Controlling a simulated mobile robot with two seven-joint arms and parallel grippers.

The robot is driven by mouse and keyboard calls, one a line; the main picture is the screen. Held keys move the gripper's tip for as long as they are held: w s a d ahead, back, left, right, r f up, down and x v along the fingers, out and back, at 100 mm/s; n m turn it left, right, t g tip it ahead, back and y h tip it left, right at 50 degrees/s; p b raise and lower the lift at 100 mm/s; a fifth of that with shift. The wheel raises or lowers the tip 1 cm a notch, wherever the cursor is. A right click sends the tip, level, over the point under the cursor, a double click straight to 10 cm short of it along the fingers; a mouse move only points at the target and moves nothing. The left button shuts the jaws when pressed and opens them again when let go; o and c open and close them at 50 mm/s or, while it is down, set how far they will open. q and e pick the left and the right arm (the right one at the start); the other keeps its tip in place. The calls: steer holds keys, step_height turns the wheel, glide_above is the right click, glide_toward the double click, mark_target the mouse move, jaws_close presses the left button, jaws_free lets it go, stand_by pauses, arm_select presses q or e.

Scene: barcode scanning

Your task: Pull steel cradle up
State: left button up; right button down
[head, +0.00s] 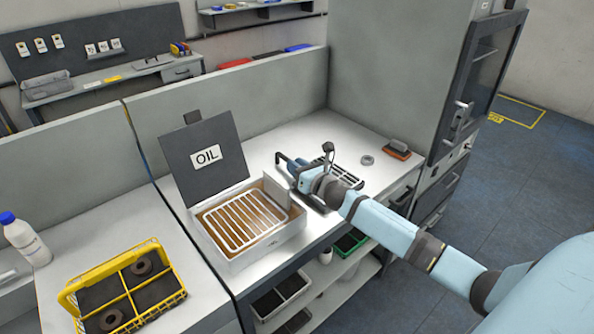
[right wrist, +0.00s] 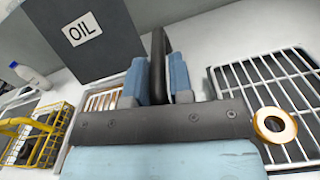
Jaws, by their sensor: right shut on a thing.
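The steel cradle (head: 243,219), a pale barred rack, sits low inside the white oil box (head: 262,250), with brown oil between its bars. Part of the cradle also shows in the right wrist view (right wrist: 103,101), left of the fingers. My right gripper (head: 287,167) is at the box's right side, by a grey upright plate. In the right wrist view its blue fingers (right wrist: 160,80) are shut on a dark upright handle (right wrist: 159,52). Where the handle joins the cradle is hidden. My left gripper is out of view.
The box's dark lid (head: 205,160), labelled OIL, stands open behind. Right of the gripper is a barred rack (head: 347,175), with a brass ring (right wrist: 274,125) over it. A yellow basket (head: 125,285) and white bottle (head: 25,240) stand left. A grey ring (head: 367,160) and brush (head: 397,149) lie right.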

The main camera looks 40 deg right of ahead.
step_height(320, 180, up, 2)
steer(key=shift+a+r+p, duration=0.1)
steer(key=shift+r+p, duration=0.15)
steer(key=shift+p, duration=0.05)
steer(key=c, duration=1.3)
jaws_free()
steer(key=shift+o, duration=1)
steer(key=shift+a, duration=0.1)
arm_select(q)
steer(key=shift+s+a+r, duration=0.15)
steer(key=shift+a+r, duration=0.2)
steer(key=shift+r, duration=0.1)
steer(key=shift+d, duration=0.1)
arm_select(e)
steer(key=shift+f, duration=0.1)
